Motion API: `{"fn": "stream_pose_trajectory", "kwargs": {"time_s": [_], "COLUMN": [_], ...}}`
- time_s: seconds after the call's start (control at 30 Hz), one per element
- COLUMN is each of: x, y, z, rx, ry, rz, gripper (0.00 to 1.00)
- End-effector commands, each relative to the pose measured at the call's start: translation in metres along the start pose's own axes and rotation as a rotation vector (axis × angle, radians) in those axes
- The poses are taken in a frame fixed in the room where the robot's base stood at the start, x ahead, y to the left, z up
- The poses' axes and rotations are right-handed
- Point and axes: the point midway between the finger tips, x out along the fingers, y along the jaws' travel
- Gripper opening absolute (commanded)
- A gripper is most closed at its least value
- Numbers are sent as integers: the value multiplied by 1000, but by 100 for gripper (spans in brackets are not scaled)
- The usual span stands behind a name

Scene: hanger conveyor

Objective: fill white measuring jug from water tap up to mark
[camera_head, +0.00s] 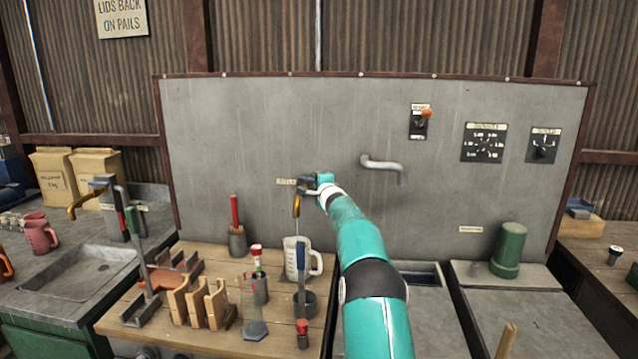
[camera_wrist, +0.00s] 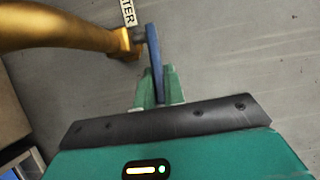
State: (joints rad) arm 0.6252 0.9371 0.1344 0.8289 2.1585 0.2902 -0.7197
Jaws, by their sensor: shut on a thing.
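The white measuring jug (camera_head: 297,262) stands upright on the wooden bench, its handle to the right. The water tap has a brass spout (camera_head: 297,206) pointing down above the jug; its brass body also shows in the wrist view (camera_wrist: 60,33). My gripper (camera_head: 323,181) is at the tap by the panel. In the wrist view my gripper (camera_wrist: 158,90) is shut on the tap's blue lever (camera_wrist: 153,50). A thin line seems to run from the spout into the jug, but I cannot tell the water level or the mark.
Small containers and tools crowd the bench (camera_head: 217,338) in front of the jug, among them a clear cylinder (camera_head: 254,320) and a dark cup (camera_head: 304,303). A grey pipe (camera_head: 385,166) sticks out of the panel (camera_head: 260,125) to the right. A sink (camera_head: 75,275) lies left.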

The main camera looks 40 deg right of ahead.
Motion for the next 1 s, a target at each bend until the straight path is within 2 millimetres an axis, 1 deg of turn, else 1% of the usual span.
{"fn": "stream_pose_trajectory", "kwargs": {"time_s": [0.07, 0.1, 0.2, 0.47, 0.63, 0.77, 1.0], "x": [0, 0, 0, -1, -6, -18, -48], "y": [-1, -1, -1, 0, 0, -1, -1], "z": [0, 0, 0, -1, 0, 1, 0], "rx": [0, 0, 0, -1, 0, 0, -1], "ry": [-1, -1, 0, 2, 1, 0, 2], "rz": [-1, -2, -1, 0, 2, 2, 2], "gripper": [0, 15, 33, 33, 33, 33, 33]}}
